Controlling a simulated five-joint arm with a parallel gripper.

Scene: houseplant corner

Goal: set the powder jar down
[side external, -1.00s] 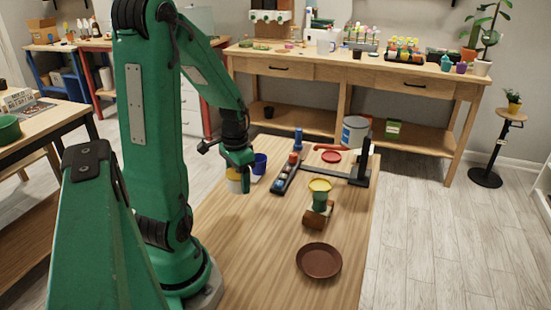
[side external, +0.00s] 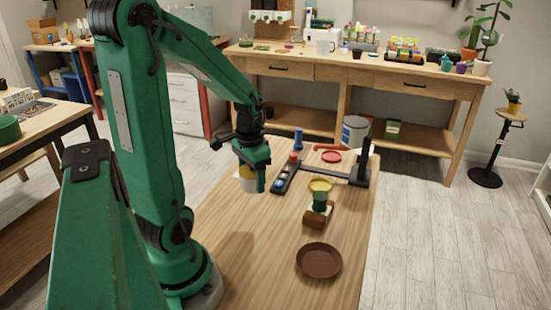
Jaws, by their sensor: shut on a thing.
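The powder jar (side external: 246,184), white with a yellow upper part, is in my gripper (side external: 253,182) above the left part of the wooden table (side external: 290,255). The gripper is shut on it, fingers pointing down. The near green finger covers the jar's right side. I cannot tell whether the jar's base touches the table.
A dark rack (side external: 288,175) with small coloured pots stands just right of the gripper. A yellow-rimmed green funnel (side external: 320,189) sits on a brown block farther right. A brown saucer (side external: 319,261) lies near the front. The table between saucer and arm is clear.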

